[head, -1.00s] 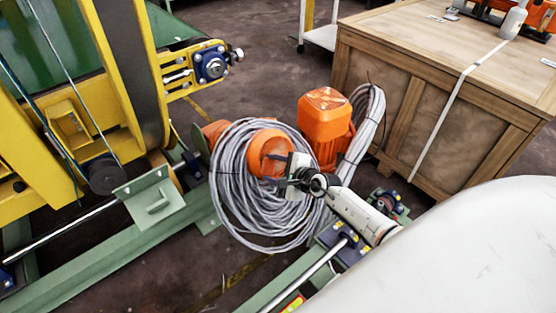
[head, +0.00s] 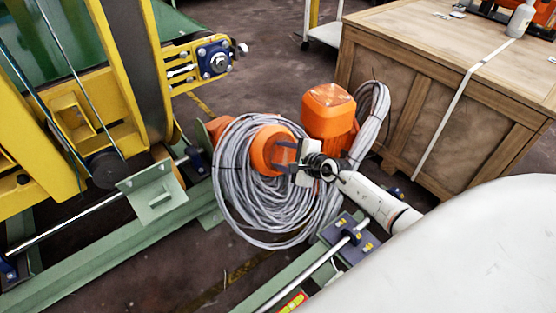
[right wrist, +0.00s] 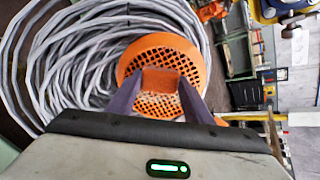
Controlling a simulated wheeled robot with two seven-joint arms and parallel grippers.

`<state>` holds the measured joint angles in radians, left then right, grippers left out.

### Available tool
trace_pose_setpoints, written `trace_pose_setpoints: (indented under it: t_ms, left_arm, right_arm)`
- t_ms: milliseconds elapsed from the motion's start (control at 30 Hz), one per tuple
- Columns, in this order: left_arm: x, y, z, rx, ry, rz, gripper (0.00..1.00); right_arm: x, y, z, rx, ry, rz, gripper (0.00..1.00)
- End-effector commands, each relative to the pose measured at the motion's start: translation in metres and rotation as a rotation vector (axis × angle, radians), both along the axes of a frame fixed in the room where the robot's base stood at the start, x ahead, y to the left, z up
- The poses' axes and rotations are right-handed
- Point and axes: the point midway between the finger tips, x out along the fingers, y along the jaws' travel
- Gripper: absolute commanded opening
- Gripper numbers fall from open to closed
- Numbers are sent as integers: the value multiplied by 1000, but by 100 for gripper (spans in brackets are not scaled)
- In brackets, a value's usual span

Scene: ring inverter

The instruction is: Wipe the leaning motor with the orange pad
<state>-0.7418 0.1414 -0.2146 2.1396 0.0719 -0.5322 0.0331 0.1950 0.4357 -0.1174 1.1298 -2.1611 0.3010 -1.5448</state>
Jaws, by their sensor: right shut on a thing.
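An orange motor (head: 263,142) lies tilted inside a coil of grey cable, its round end facing me; in the right wrist view that end shows as a perforated orange cover (right wrist: 190,58). A second orange motor (head: 328,110) stands upright just behind and to the right. My right gripper (head: 284,158) is in front of the tilted motor's round end. It is shut on the orange pad (right wrist: 160,80), which sits between the dark fingers in front of the perforated cover. Whether the pad touches the cover I cannot tell. My left gripper is not in view.
The grey cable coil (head: 240,205) surrounds the tilted motor. A yellow and green machine frame (head: 150,80) stands at the left. A wooden crate (head: 480,120) stands at the right. A large white surface (head: 470,255) fills the lower right. Green rails (head: 100,255) run along the floor.

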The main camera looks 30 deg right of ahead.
Motion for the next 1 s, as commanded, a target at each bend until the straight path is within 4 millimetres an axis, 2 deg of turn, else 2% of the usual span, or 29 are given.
trace_pose_setpoints:
  t_ms: [400,667,1000]
  left_arm:
    - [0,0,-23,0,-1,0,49]
    - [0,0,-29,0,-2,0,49]
    - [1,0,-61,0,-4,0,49]
  right_arm:
    - [2,-32,0,-3,-3,-3,21]
    - [2,-41,0,-2,-2,-3,21]
    - [7,-68,-3,-3,-3,-3,21]
